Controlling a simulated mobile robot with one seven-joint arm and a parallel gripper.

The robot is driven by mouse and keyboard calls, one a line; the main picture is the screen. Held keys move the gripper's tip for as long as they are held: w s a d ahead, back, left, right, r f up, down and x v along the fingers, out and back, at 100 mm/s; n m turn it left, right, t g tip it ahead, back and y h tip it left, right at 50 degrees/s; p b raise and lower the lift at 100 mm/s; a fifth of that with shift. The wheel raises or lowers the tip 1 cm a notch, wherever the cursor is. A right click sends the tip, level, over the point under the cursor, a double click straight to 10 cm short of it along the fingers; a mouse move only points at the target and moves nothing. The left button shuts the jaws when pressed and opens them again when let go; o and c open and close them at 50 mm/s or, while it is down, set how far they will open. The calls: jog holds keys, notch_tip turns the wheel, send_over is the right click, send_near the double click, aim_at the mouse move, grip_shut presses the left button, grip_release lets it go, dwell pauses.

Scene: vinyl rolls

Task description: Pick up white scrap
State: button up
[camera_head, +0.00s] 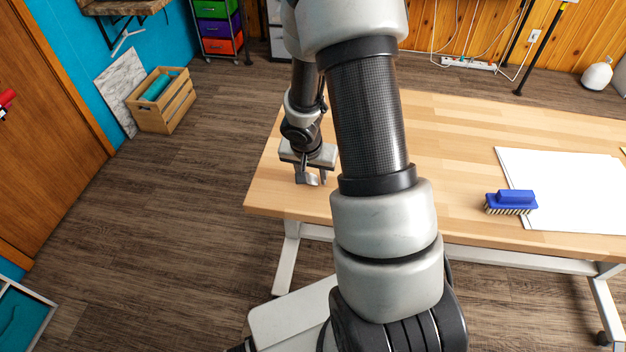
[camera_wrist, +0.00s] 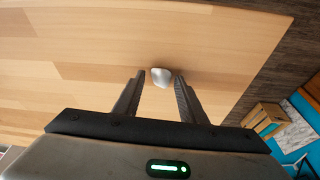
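The white scrap (camera_wrist: 161,76) is a small, pale, curved piece near the left end of the wooden table (camera_head: 455,125). In the wrist view it shows between the tips of my gripper's two fingers, with a gap to the left finger and little or no gap to the right one. My gripper (camera_head: 311,179) points down over the table's left end. Its fingers are apart. I cannot tell whether the scrap touches a finger. In the head view a small pale shape shows at the fingers, but scrap and finger are hard to tell apart there.
A blue brush (camera_head: 513,200) lies on the edge of white sheets (camera_head: 575,180) at the table's right. The tabletop around my gripper is clear. A wooden crate (camera_head: 163,105) stands on the floor at the left by the blue wall. My arm hides the table's middle.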

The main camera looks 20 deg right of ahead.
jog(key=c, duration=0.8)
